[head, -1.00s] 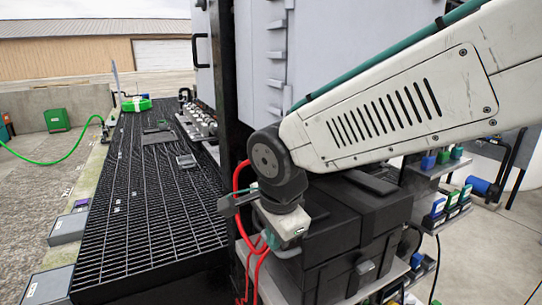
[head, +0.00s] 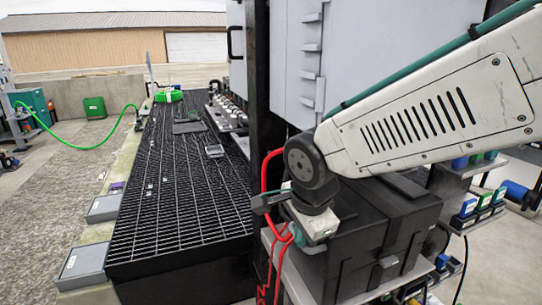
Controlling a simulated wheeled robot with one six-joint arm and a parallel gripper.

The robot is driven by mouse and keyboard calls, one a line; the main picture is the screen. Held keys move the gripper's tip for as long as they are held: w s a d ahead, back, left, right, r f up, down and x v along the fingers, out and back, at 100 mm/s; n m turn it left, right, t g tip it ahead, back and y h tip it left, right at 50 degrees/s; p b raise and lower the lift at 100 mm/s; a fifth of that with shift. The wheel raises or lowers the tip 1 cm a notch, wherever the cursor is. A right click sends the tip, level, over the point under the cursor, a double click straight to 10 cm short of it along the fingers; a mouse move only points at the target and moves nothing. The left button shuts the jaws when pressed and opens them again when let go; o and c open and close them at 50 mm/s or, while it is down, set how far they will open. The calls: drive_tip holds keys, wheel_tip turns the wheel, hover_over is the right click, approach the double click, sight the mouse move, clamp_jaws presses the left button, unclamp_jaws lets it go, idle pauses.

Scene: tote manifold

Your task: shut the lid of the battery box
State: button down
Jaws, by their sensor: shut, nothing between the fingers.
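The battery box (head: 345,248) is a black box with a front latch (head: 388,262), on a grey shelf at the lower right. Its lid (head: 375,203) looks down on the box, with a raised dark piece on top; my arm hides part of its left end, so I cannot tell whether it is fully closed. My gripper (head: 263,205) is at the box's left end, near the red cables, its dark fingers pointing left. It is shut and empty. I cannot tell whether my wrist touches the box.
Red cables (head: 267,180) hang left of the box beside a black post. A grey cabinet (head: 390,55) stands behind. Small blue and green blocks (head: 485,203) sit on shelves at right. Black grating (head: 175,210) extends at left, with a green hose (head: 75,143) beyond.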

drive_tip(key=shift+s+d+f, duration=0.15)
drive_tip(key=shift+d+f, duration=0.05)
drive_tip(key=shift+d, duration=0.05)
drive_tip(key=s+d+r, duration=0.1)
drive_tip(key=s+r, duration=0.7)
drive_tip(key=r, duration=0.1)
drive_tip(key=s+d+f+n+g, duration=0.1)
drive_tip(key=s+d+n, duration=0.3)
drive_tip(key=d, duration=0.5)
drive_tip(key=s+d+f+n+g, duration=0.1)
drive_tip(key=s+d+f+n, duration=0.2)
drive_tip(key=s+d+n, duration=0.2)
drive_tip(key=d+n, duration=0.3)
drive_tip(key=d, duration=0.1)
drive_tip(key=shift+s+n, duration=0.15)
drive_tip(key=shift+n, duration=0.25)
idle(0.6)
